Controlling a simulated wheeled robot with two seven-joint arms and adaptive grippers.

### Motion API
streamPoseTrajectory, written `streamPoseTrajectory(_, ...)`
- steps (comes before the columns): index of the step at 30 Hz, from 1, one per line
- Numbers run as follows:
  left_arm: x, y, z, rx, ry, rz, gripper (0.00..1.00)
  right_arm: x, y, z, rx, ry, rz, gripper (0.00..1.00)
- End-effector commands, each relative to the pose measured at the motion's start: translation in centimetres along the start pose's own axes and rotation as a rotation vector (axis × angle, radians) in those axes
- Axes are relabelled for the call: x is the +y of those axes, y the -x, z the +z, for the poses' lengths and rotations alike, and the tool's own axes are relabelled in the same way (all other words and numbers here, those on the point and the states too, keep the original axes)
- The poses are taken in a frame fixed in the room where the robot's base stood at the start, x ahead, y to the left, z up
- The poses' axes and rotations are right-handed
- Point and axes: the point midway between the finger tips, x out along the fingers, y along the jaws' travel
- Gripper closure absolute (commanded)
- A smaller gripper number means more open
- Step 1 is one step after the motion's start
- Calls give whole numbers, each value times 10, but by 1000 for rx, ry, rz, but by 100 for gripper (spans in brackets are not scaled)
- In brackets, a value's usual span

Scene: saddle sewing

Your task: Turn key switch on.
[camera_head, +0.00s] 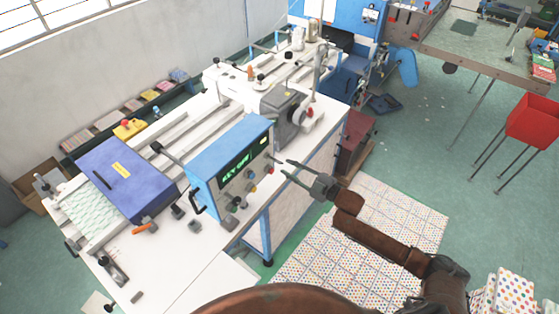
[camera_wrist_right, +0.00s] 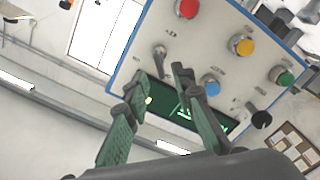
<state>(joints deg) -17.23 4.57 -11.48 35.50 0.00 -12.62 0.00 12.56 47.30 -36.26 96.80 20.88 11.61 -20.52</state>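The control box (camera_head: 228,142) has a blue housing and a pale front panel, and stands on the white machine table. Its lit green display (camera_head: 236,166) appears to read "KEY OFF". In the right wrist view, a small silver key switch (camera_wrist_right: 160,52) sits on the panel near the display (camera_wrist_right: 165,107). My right gripper (camera_head: 281,166) is in front of the panel, with its fingers pointing at it. The wrist view shows its two fingertips (camera_wrist_right: 160,73) apart, just short of the key switch, with nothing between them. Whether they touch the panel is unclear. My left gripper is out of view.
Red (camera_wrist_right: 187,8), yellow (camera_wrist_right: 242,45), blue (camera_wrist_right: 210,85) and green (camera_wrist_right: 284,77) buttons and a black knob (camera_wrist_right: 261,119) share the panel. A purple-blue box (camera_head: 128,180) stands left of the control box.

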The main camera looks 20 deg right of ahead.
Motion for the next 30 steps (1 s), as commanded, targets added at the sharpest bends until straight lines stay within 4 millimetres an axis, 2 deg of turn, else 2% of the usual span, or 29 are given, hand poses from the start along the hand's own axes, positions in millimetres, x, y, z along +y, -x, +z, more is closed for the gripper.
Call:
streamPoseTrajectory(6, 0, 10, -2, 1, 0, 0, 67, 2, -36, -2, 1, 0, 1, 77)
streamPoseTrajectory(12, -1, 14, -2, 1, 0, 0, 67, 1, -53, -1, 0, 0, 0, 77)
streamPoseTrajectory(21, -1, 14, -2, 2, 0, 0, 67, 0, -55, 0, -1, 0, 0, 77)
streamPoseTrajectory(30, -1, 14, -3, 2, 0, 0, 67, 0, -55, 0, -2, 0, 0, 97)
